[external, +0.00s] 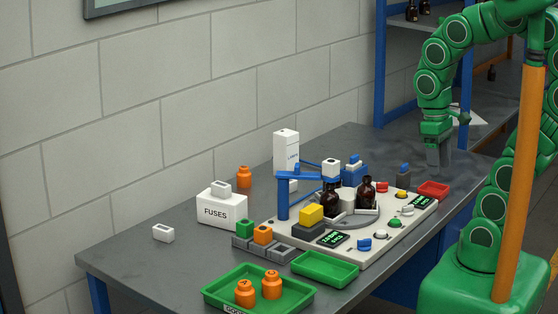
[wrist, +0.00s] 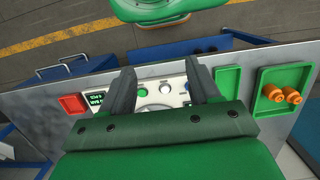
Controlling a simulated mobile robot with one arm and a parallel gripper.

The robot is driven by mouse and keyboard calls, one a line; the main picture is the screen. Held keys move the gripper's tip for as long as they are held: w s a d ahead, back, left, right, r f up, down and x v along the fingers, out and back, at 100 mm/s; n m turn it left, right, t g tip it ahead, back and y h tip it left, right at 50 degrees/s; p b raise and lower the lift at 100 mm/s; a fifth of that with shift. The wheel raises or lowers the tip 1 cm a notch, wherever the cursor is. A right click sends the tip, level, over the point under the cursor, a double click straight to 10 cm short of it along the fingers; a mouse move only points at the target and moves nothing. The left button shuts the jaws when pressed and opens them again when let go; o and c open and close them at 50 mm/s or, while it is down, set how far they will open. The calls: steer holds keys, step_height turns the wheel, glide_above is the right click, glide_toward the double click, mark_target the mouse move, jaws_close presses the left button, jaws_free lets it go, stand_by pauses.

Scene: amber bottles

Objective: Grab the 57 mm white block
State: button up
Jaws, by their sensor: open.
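Several small white blocks show in the external view, and I cannot tell which measures 57 mm. One white block (external: 163,233) lies alone on the grey table at the left. Another white block (external: 220,187) sits on the white FUSES box (external: 222,211). A third white block (external: 330,166) is near the end of the blue arm fixture. My gripper (external: 436,158) points down above the table's far right part, apart from these blocks. In the wrist view its fingers (wrist: 160,68) are spread and hold nothing, with the button panel (wrist: 160,92) beyond them.
Amber bottles (external: 366,192) stand on the cream panel among buttons and a blue fixture (external: 283,195). Green trays (external: 325,268) and orange bottles (external: 271,284) are at the front. A red tray (external: 434,190) is at the right.

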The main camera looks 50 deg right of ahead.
steer(key=w+d+r+t+h, duration=0.1)
steer(key=w+d+r+t, duration=0.2)
steer(key=w, duration=0.9)
steer(key=w+d+r+t+h, duration=0.1)
steer(key=w+d+r+t, duration=0.15)
steer(key=w, duration=0.85)
steer(key=w+a, duration=0.3)
steer(key=w, duration=0.9)
steer(key=n+y, duration=0.1)
steer(key=y, duration=0.2)
glide_above(166, 229)
steer(key=s, duration=0.3)
step_height(166, 229, down, 25)
steer(key=shift+t, duration=0.35)
steer(key=shift+w+d+x, duration=0.1)
steer(key=shift+d+x, duration=0.05)
steer(key=shift+x, duration=1.7)
steer(key=shift+w+d+x, duration=0.1)
steer(key=shift+d+x, duration=0.05)
steer(key=shift+x, duration=1.7)
steer(key=shift+c, duration=0.2)
steer(key=shift+r, duration=0.1)
steer(key=c, duration=1)
